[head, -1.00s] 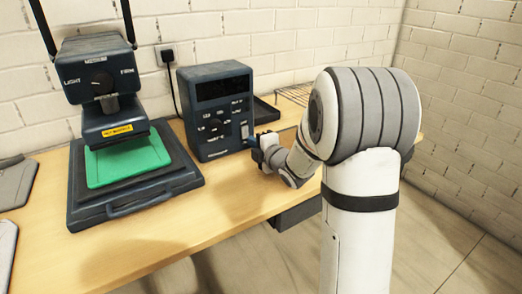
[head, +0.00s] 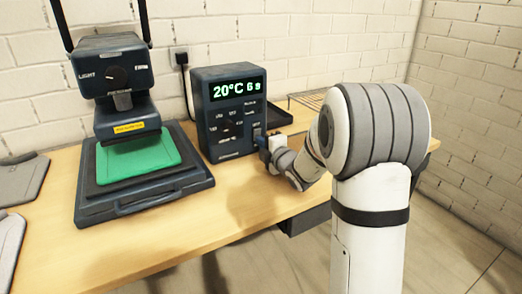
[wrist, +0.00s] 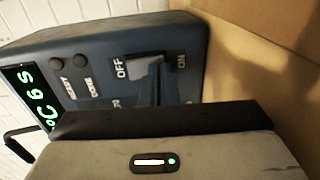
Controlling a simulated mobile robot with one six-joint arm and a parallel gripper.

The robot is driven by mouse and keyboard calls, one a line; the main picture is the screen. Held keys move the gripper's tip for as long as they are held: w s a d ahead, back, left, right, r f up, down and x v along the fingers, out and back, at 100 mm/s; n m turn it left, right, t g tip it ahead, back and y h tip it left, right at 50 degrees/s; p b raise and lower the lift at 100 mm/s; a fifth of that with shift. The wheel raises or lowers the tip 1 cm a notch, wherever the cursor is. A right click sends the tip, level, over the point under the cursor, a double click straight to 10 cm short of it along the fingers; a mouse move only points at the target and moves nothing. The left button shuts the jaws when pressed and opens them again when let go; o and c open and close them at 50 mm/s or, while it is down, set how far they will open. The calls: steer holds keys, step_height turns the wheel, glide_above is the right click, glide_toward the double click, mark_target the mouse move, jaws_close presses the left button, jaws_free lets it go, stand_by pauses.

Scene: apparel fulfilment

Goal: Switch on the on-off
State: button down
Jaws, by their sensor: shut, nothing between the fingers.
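The control box (head: 226,137) stands on the table beside the press, its display (head: 236,90) lit green with "20°C 6s". Its on-off switch (head: 257,131) is at the lower right of the front face. In the wrist view the switch (wrist: 146,63) sits between the OFF and ON labels, partly hidden by my fingers. My gripper (head: 263,143) is shut and empty, its tips right at the switch. In the wrist view my gripper (wrist: 165,75) overlaps the switch near the ON side; I cannot tell whether it touches.
A heat press (head: 130,180) with a green pad (head: 138,153) stands left of the box. Grey flat pieces (head: 20,178) lie at the far left. A dark tray (head: 277,117) and wire rack (head: 308,98) are behind my gripper. The table front is clear.

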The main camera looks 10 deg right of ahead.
steer(key=shift+v, duration=3.95)
steer(key=shift+r+p, duration=0.1)
steer(key=shift+p, duration=0.2)
steer(key=shift+r+m+p, duration=0.3)
steer(key=shift+r+p, duration=0.1)
steer(key=s+a+r+m+g+h+p, duration=0.1)
steer(key=s+r+m+g+p, duration=0.3)
steer(key=s, duration=0.6)
steer(key=s+a+r+m+g+h+p, duration=0.1)
steer(key=s+r+m+g+h+p, duration=0.1)
steer(key=s+r+m+g+p, duration=0.3)
steer(key=s+a+r+m+g+h+p, duration=0.1)
steer(key=s+r+m+g+p, duration=0.3)
steer(key=s+m+p, duration=0.7)
steer(key=s+r+m+h, duration=0.1)
steer(key=s, duration=0.3)
steer(key=shift+s+r+g, duration=0.35)
steer(key=shift+r+g, duration=0.05)
steer(key=c, duration=2.2)
jaws_free()
